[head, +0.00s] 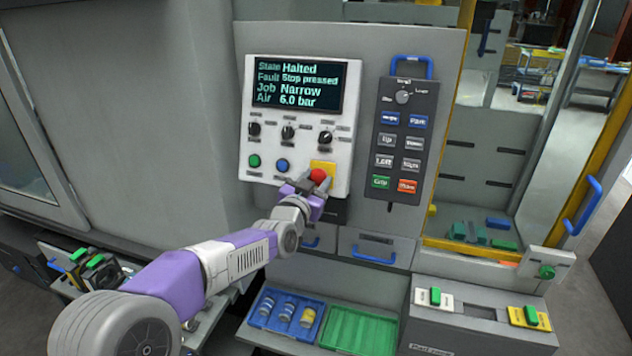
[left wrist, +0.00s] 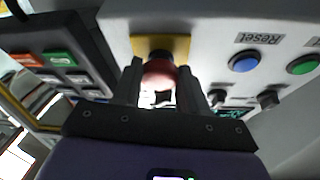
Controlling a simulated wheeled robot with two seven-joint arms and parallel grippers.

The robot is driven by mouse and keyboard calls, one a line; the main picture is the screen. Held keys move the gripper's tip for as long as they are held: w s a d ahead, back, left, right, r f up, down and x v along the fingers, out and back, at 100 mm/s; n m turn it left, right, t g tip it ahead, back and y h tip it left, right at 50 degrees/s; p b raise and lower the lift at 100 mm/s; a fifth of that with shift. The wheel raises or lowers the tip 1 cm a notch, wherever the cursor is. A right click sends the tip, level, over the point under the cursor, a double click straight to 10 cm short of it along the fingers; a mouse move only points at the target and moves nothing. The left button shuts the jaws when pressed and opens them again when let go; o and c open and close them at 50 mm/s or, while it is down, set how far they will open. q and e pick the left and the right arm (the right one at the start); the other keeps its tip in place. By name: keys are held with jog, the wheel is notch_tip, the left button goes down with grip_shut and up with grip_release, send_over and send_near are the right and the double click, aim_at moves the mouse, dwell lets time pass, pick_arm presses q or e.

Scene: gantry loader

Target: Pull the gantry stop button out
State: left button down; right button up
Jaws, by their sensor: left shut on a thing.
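The gantry stop button (head: 318,175) is a red mushroom knob on a yellow plate (head: 323,167), at the lower right of the white control panel (head: 345,130). My left gripper (head: 316,185) is at the button, with its fingers on either side of the red knob. In the left wrist view the fingers are shut on the red knob (left wrist: 160,72), and the yellow plate and a dark stem show behind it. The panel's screen (head: 301,84) reads State Halted, Fault Stop pressed, Job Narrow, Air 6.0 bar. My right gripper is not in view.
A blue Reset button (left wrist: 244,62) and a green button (left wrist: 302,65) sit beside the stop button. A dark pendant (head: 404,140) with several buttons hangs to the right. Below are a blue tray (head: 262,319) with cans and a green tray (head: 357,330).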

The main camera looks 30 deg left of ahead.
pick_arm(q)
jog(key=shift+s+d, duration=0.1)
jog(key=shift+s, duration=0.2)
jog(key=c, duration=0.6)
grip_release()
jog(key=shift+s+r, duration=0.1)
jog(key=s, duration=0.2)
jog(key=s+p, duration=0.1)
jog(key=s, duration=0.2)
jog(key=s+d, duration=0.1)
jog(key=s, duration=0.1)
jog(key=shift+s+d, duration=0.1)
jog(key=shift+s, duration=0.1)
